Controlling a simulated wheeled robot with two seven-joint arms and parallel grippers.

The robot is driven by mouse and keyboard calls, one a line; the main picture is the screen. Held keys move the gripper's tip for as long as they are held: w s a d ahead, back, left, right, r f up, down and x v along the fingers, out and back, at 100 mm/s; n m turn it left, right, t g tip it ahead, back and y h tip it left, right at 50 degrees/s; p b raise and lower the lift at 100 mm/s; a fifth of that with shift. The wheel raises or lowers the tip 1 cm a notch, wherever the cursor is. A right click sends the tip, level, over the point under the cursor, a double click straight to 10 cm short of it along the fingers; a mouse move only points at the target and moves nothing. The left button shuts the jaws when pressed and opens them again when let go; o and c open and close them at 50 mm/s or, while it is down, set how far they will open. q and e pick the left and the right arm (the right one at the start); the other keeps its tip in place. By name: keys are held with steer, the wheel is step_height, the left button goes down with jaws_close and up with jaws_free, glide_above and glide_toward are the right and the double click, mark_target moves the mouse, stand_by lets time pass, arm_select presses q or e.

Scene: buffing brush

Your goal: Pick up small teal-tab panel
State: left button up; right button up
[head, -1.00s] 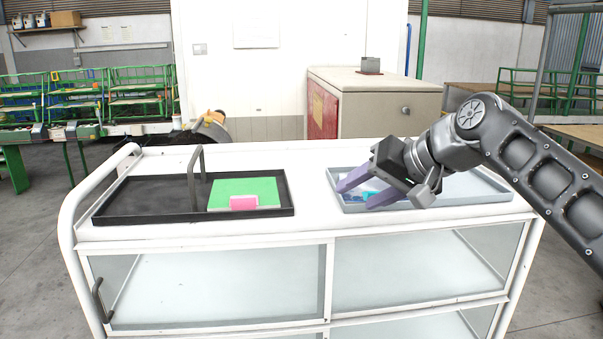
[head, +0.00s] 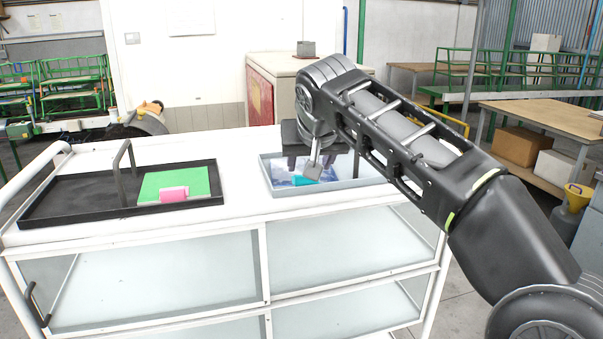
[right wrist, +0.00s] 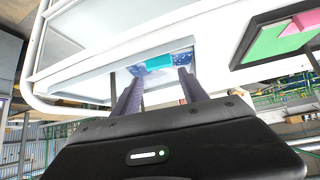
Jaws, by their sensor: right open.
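The small panel (head: 281,179) with a teal tab (head: 303,181) lies in the grey tray (head: 335,186) on the right of the white cart. Its face is patterned blue and white; my right gripper partly covers it in the head view. In the right wrist view the teal tab (right wrist: 159,62) and the patterned panel (right wrist: 182,59) show between and beyond the fingertips. My right gripper (right wrist: 160,77) is open, its two purple fingers apart with nothing between them, over the tray. Whether the fingertips touch the panel cannot be told. My left gripper is out of view.
A black tray (head: 70,208) with an upright handle post (head: 122,168) sits on the cart's left, holding a green panel (head: 178,182) with a pink tab (head: 173,194). The white cart top (head: 232,190) between the trays is clear. A cabinet (head: 262,95) stands behind.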

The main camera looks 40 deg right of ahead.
mark_target(307, 185)
steer(key=shift+x, duration=0.85)
steer(key=p+x, duration=0.2)
steer(key=x, duration=0.2)
steer(key=shift+d+f, duration=0.15)
steer(key=shift+f, duration=0.1)
steer(key=shift+w+d+f, duration=0.1)
steer(key=shift+w+f, duration=0.2)
steer(key=c, duration=1.1)
